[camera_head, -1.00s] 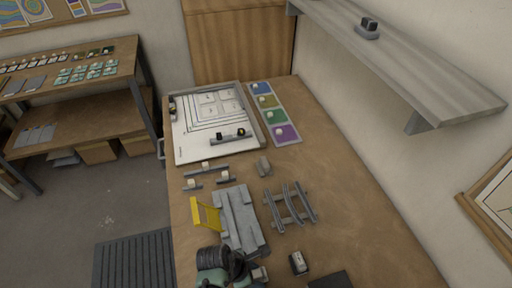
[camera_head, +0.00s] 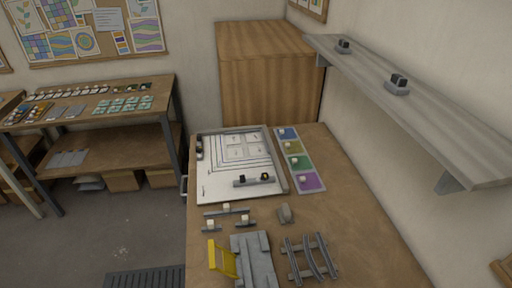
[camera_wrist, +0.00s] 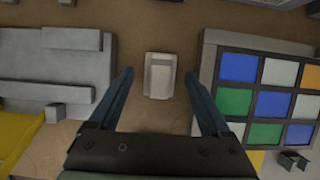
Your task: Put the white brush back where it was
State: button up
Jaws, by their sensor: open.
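My gripper (camera_wrist: 160,100) is open in the wrist view, with its two dark blue fingers spread and nothing held between them. A small off-white block with a grey rim (camera_wrist: 160,76) is on the brown tabletop, seen between and just beyond the fingertips. I cannot tell whether it is the white brush, and no clear bristles show. In the head view my gripper is out of frame.
In the wrist view a panel of coloured squares (camera_wrist: 239,103) is close on the right and a stepped grey block (camera_wrist: 55,66) on the left. In the head view, a yellow stand (camera_head: 222,260), a white drawing board (camera_head: 215,180) and a colour strip (camera_head: 305,182) occupy the table (camera_head: 355,225).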

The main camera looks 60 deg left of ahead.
jog(key=v, duration=1)
jog(key=w+a+r+m+t+y, duration=0.35)
jog(key=w+r+m, duration=0.55)
jog(key=w+r, duration=0.7)
jog(key=w+d+r+m+t+y, duration=0.1)
jog(key=w+d+r+m+t, duration=0.2)
jog(key=r, duration=0.4)
jog(key=w+d+r+m+t+y, duration=0.1)
jog(key=w+d+r+m+t, duration=0.2)
jog(key=r, duration=0.4)
jog(key=w+d+r+m+t, duration=0.1)
jog(key=d+r+m+t, duration=0.3)
jog(key=r, duration=0.7)
jog(key=w+d+r+m+t, duration=0.1)
jog(key=d+r+m+t, duration=0.2)
jog(key=d+r+m, duration=0.55)
jog(key=s+d+r+m+t+h, duration=0.2)
jog(key=s+d+r+t, duration=0.1)
jog(key=r, duration=0.6)
jog(key=s+d+r+m+t+h, duration=0.2)
jog(key=s+d+r, duration=0.3)
jog(key=r, duration=0.5)
jog(key=shift+s+t, duration=0.85)
jog(key=shift+s, duration=0.15)
